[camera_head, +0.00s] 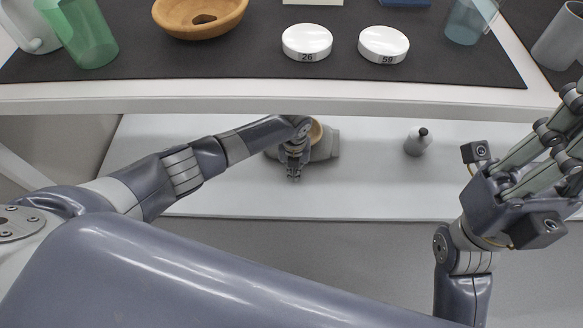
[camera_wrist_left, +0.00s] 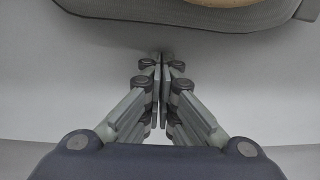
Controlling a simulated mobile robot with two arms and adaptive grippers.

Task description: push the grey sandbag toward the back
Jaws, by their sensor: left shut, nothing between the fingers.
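The grey sandbag (camera_head: 331,144) lies on the white lower shelf, partly hidden behind my left wrist. It also fills the top edge of the left wrist view (camera_wrist_left: 110,14). A tan rounded piece (camera_head: 316,131) rests on it, and its edge shows at the top of the wrist view (camera_wrist_left: 218,2). My left gripper (camera_head: 294,175) is shut and empty, low over the shelf on the near side of the sandbag. In the wrist view its fingertips (camera_wrist_left: 163,57) point at the bag with a small gap in the picture. My right gripper (camera_head: 577,122) is raised at the right, its fingertips cut off by the frame.
A small grey bottle with a black top (camera_head: 418,141) stands on the lower shelf (camera_head: 370,190) to the right. The upper table (camera_head: 200,96) overhangs the shelf's back. On it are a wooden bowl (camera_head: 180,20), a green cup (camera_head: 82,38) and two white numbered discs (camera_head: 307,38).

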